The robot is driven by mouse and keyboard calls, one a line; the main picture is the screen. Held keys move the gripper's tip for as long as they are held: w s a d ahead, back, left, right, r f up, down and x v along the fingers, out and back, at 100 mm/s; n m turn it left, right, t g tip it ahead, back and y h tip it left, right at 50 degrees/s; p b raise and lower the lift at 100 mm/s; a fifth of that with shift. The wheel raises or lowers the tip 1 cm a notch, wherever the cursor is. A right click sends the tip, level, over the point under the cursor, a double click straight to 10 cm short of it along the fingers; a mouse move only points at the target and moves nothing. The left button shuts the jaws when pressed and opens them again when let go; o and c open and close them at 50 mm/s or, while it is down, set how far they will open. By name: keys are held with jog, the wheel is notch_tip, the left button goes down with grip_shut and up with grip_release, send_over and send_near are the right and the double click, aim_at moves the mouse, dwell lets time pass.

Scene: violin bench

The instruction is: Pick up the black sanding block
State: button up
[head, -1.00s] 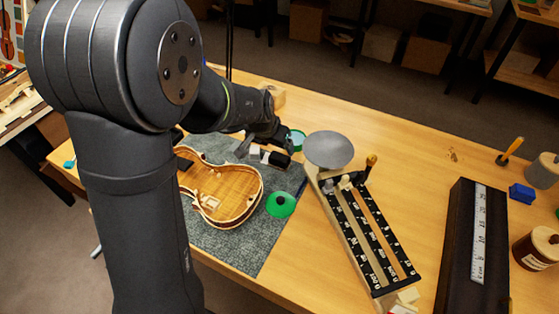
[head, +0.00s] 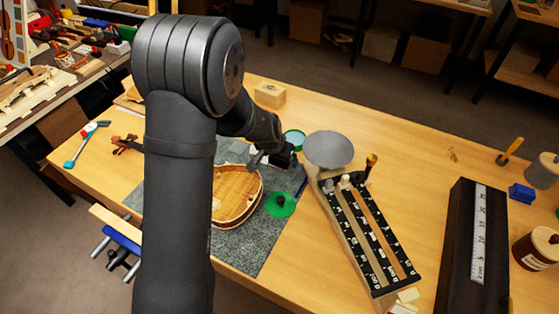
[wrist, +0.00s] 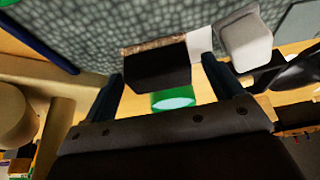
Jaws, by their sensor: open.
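The black sanding block (wrist: 157,67) shows in the wrist view as a dark block with a brown speckled strip along one edge. It lies by the edge of the grey mat (head: 236,243). My gripper (wrist: 162,72) is open, with one finger on each side of the block in that view. I cannot tell whether the fingers touch it. In the head view my gripper (head: 272,159) is low over the far part of the mat, and the block is hard to separate from it there.
A white block (wrist: 200,42) and a light grey block (wrist: 245,40) sit close beside the right finger. A green-rimmed dish (head: 294,139) is just beyond. A violin body (head: 236,196), a green disc (head: 280,204) and a scale (head: 327,150) stand nearby.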

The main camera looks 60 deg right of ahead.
jog(key=c, duration=1.2)
notch_tip(320, 180, up, 10)
